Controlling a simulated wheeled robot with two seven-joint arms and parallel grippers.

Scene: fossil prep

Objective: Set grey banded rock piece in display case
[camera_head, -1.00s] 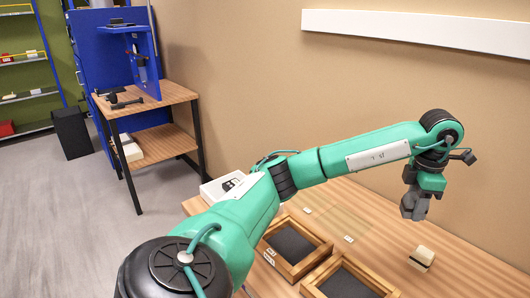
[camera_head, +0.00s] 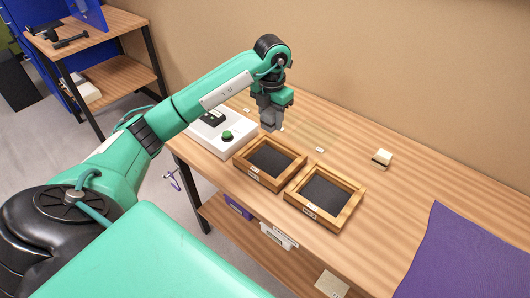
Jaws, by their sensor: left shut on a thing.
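My left gripper (camera_head: 271,124) points down above the wooden table, behind the left framed case. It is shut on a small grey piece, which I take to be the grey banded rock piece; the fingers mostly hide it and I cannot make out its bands. Two open wooden display cases with dark linings and small labels lie side by side: the left case (camera_head: 243,170) and the right case (camera_head: 327,221). Both look empty. My right gripper is not in view.
A white box with a green knob (camera_head: 227,135) stands left of the cases. A cream block with a dark base (camera_head: 382,158) sits at the back right. A purple cloth (camera_head: 455,255) covers the right front. Bare wooden table (camera_head: 400,200) lies between.

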